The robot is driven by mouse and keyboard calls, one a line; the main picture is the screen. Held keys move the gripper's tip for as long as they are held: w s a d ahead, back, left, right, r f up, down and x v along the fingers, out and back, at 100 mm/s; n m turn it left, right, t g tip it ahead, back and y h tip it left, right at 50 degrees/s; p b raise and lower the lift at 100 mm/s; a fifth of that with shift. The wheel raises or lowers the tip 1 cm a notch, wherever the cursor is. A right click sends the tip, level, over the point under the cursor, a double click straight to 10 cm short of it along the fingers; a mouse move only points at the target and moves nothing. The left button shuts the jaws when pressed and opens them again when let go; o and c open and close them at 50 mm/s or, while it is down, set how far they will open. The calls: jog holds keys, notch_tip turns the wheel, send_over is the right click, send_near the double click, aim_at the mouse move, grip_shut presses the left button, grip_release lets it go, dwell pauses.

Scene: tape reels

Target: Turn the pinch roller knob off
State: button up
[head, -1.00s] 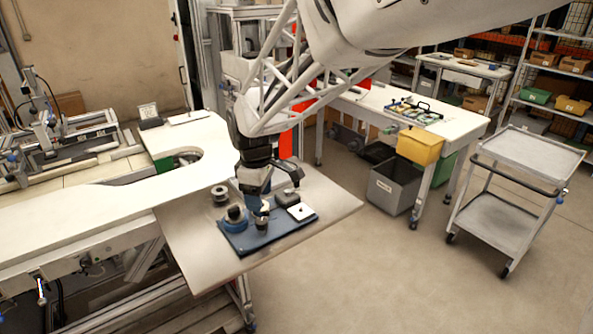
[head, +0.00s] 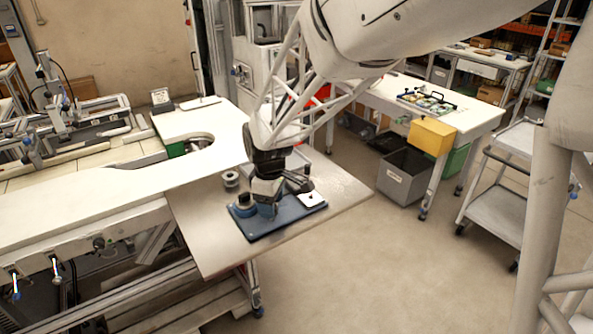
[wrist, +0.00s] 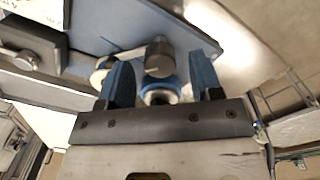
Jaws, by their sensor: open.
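My gripper (head: 268,209) is low over the blue tape deck board (head: 285,223) in the head view. In the wrist view its two blue fingers are apart, and my gripper (wrist: 160,62) is open. A grey metal cylinder, seemingly the pinch roller knob (wrist: 159,56), stands between the finger tips, with gaps showing on both sides. In the head view the fingers hide it.
A white block (head: 312,199) sits on the board's right side. A grey spool (head: 231,179) stands on the metal table (head: 345,190) behind the board. The tabletop right of the board is clear. A white bench (head: 110,190) adjoins on the left.

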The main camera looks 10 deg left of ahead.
jog(key=shift+f, duration=0.5)
jog(key=shift+c, duration=0.3)
jog(key=c, duration=0.9)
jog(key=shift+o, duration=0.2)
jog(key=shift+m, duration=0.4)
jog(key=m, duration=1)
jog(key=shift+m, duration=0.3)
